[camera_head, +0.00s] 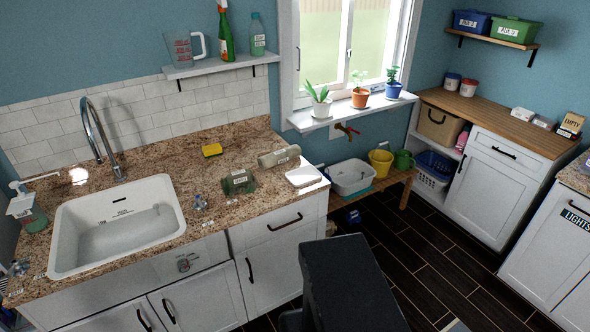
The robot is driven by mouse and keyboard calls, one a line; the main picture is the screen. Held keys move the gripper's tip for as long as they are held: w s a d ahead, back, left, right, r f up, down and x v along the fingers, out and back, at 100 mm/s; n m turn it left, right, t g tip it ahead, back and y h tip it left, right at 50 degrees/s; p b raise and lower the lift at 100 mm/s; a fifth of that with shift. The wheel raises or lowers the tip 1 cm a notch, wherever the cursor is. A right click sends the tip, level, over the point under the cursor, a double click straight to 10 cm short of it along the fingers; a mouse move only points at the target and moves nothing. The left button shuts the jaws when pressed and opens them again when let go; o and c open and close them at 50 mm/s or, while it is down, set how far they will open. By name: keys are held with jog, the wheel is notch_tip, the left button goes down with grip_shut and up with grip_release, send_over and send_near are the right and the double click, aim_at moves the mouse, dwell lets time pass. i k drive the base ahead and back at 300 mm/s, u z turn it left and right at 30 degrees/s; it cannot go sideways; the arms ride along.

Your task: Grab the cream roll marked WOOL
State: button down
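A cream roll (270,160) lies on the granite counter to the right of the sink, toward the wall. It has a small white label whose letters are too small to read for sure. A dark green roll (228,187) with a similar white label lies nearer, to its left. A white box-like item (303,177) lies just right of the cream roll, near the counter's right end. My gripper is not in view.
The granite counter (200,247) also bears a yellow sponge (212,150), small blue-capped items (199,203) and the white sink (70,230) with its tall tap. A wall shelf (220,65) hangs above. A dark part of my body stands before the cabinets. Open floor (440,250) lies right.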

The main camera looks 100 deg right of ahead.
aim_at(267, 161)
jog(key=u, duration=0.1)
jog(key=k, duration=0.65)
jog(key=z, duration=2.95)
